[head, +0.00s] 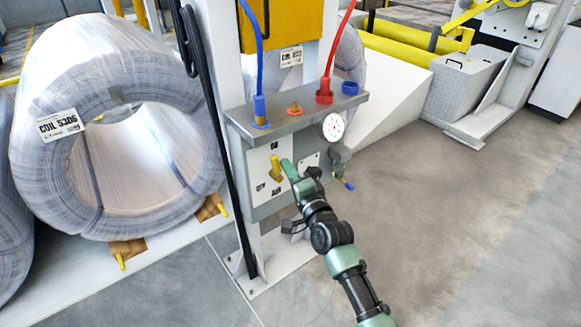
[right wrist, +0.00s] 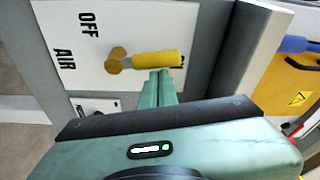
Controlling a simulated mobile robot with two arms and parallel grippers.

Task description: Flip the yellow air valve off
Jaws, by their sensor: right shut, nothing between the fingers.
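The yellow air valve handle (head: 276,168) sits on a white plate (head: 262,196) on the front of the grey box. In the right wrist view the handle (right wrist: 154,59) extends from its round pivot away from the "OFF" lettering (right wrist: 88,25), partly covering another label. In the head view it stands roughly upright. My right gripper (head: 287,164) is shut and empty, just right of the handle. In the right wrist view its green fingertips (right wrist: 160,76) are close beside the handle's free end; whether they touch it I cannot tell. My left gripper is not in view.
A pressure gauge (head: 333,126) is on the box's right side. A blue hose (head: 254,55) and a red hose (head: 340,40) run into the box top. A large wrapped coil (head: 60,90) lies at left. The floor at right is clear.

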